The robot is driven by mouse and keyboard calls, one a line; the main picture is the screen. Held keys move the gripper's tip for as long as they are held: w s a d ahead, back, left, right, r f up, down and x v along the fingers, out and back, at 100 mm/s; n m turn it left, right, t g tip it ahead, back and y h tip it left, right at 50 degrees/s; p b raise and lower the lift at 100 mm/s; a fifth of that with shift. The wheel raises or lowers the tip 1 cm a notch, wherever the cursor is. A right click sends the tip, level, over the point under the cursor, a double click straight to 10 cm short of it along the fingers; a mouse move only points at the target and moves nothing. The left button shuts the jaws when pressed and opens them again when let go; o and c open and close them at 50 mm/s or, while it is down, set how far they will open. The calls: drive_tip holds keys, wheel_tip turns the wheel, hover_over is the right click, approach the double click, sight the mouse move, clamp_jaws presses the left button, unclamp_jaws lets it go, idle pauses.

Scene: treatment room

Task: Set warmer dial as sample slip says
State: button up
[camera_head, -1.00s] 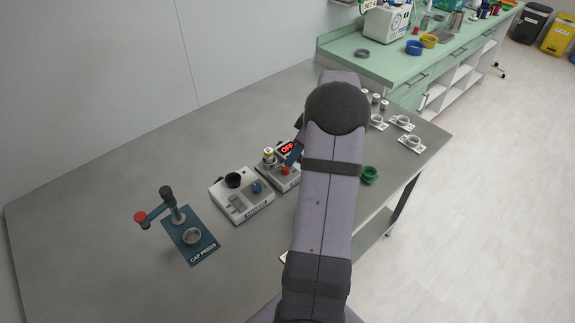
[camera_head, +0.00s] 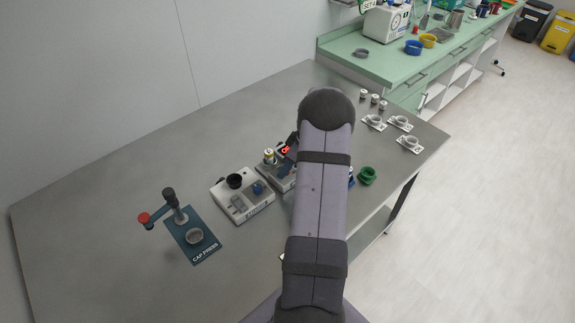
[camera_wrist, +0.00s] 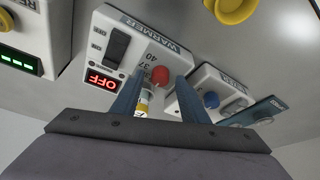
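The warmer (camera_wrist: 128,50) is a white box labelled WARMER, with a dark switch (camera_wrist: 117,45), a red lit display (camera_wrist: 103,80) reading OFF and a red dial (camera_wrist: 161,74). Marks 37 and 40 show beside the dial; its pointer is too small to read. My gripper (camera_wrist: 161,80) is open, its two blue fingers apart on either side of the dial; I cannot tell whether they touch it. A yellow-banded vial (camera_wrist: 143,98) shows between the fingers and also in the head view (camera_head: 268,156) at the warmer. I cannot make out a sample slip.
A white device with a blue knob (camera_head: 258,188) stands beside the warmer. The cap press (camera_head: 205,252) is further left. Green rings (camera_head: 367,175) and several small holders (camera_head: 400,122) lie to the right. The table's left part is clear.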

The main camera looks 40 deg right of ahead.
clamp_jaws()
drive_tip(key=shift+f+m+b, duration=0.1)
drive_tip(key=shift+m+b, duration=0.2)
drive_tip(key=shift+b, duration=0.1)
drive_tip(key=shift+a+m+t+h+b, duration=0.1)
drive_tip(key=shift+m+t+h+b, duration=0.25)
drive_tip(key=shift+m+b, duration=0.6)
drive_tip(key=shift+a+m+h+b, duration=0.15)
drive_tip(key=shift+m+h+b, duration=0.45)
drive_tip(key=shift+m, duration=0.65)
drive_tip(key=m+p, duration=0.1)
drive_tip(key=m+h+p, duration=0.1)
drive_tip(key=m, duration=0.1)
drive_tip(key=shift+a+r, duration=0.1)
drive_tip(key=shift+r, duration=0.25)
drive_tip(key=m+g+h+p, duration=0.1)
drive_tip(key=m+p, duration=0.1)
drive_tip(key=p, duration=0.1)
drive_tip(key=shift+p, duration=0.3)
drive_tip(key=shift+f+m+p, duration=0.15)
drive_tip(key=shift+m+p, duration=0.25)
drive_tip(key=shift+p, duration=0.1)
drive_tip(key=shift+f+m, duration=0.15)
drive_tip(key=shift+m, duration=0.15)
